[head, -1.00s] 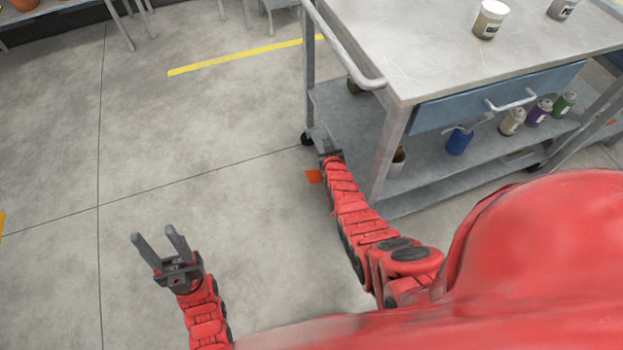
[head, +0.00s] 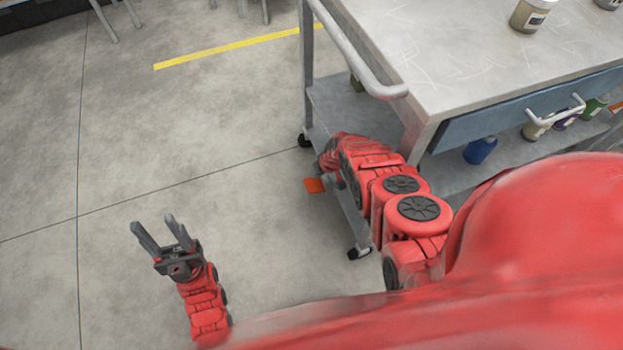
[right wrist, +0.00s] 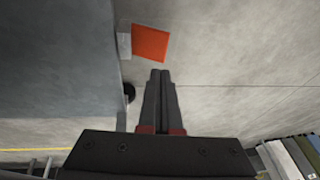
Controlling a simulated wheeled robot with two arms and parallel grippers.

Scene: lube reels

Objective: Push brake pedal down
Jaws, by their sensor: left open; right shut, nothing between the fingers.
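The brake pedal (head: 314,185) is a flat orange-red plate low at the near left side of the cart (head: 440,85). In the right wrist view the pedal (right wrist: 151,43) lies just beyond the fingertips, joined at its left to a grey block. My right gripper (right wrist: 160,74) is shut and empty, pointing toward the pedal with a gap seen between them. In the head view its fingers are hidden behind my red right arm. My left gripper (head: 154,222) is open and empty over bare floor, left of the cart.
The cart has a handle (head: 355,50), a blue drawer (head: 500,112), and a lower shelf with bottles, including a blue bottle (head: 480,150). Dark casters (head: 358,253) stand under it. Jars stand on top. The floor at the left is clear, with a yellow line (head: 225,48).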

